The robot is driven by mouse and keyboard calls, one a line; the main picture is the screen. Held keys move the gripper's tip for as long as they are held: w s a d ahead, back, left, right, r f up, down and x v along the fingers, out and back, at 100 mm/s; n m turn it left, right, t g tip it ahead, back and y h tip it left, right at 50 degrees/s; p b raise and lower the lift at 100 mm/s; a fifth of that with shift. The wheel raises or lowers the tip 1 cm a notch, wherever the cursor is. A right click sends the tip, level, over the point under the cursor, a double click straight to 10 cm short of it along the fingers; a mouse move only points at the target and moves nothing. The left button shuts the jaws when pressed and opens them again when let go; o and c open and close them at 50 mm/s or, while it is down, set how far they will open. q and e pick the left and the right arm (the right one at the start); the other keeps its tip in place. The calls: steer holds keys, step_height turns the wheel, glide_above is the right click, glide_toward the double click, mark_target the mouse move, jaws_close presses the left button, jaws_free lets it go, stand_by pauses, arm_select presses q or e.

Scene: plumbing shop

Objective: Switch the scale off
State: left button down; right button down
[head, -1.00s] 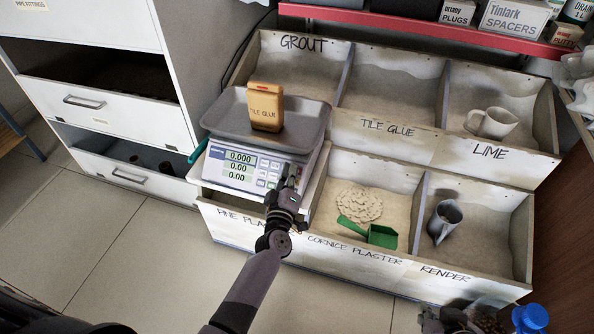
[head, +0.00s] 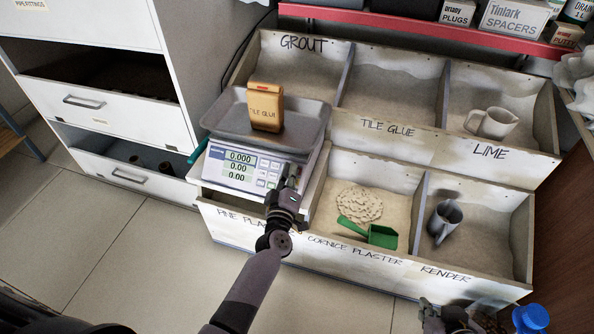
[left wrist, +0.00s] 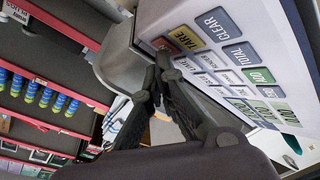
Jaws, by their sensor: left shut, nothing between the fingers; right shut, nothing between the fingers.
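The scale (head: 232,182) stands at the left end of the bins, its display (head: 240,167) lit and showing zeros. My left gripper (head: 291,176) is shut and empty at the right side of the keypad. My right gripper (head: 440,312) is shut and empty at the bottom right, partly cut off.
Bins of powder (head: 400,85) lie behind and right of the scale. A drawer cabinet (head: 95,105) stands at left. The tiled floor in front is clear.

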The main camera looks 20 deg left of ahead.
arm_select(q)
steer(key=shift+f, duration=0.1)
arm_select(e)
steer(key=shift+w+a+r, duration=0.2)
steer(key=shift+w, duration=0.2)
stand_by(0.5)
arm_select(q)
steer(key=shift+s+r+p, duration=0.15)
steer(key=shift+r+p, duration=0.1)
steer(key=shift+p, duration=0.05)
steer(key=shift+s+r+p, duration=0.25)
steer(key=shift+s+p, duration=0.05)
steer(key=shift+p, duration=0.05)
arm_select(e)
steer(key=s+d+f+g, duration=0.2)
steer(key=s+g, duration=0.1)
steer(key=s, duration=0.4)
steer(key=shift+d+f+g+h, duration=0.2)
steer(key=shift+g+h, duration=0.1)
steer(key=shift+h, duration=0.1)
steer(key=shift+s+a, duration=0.1)
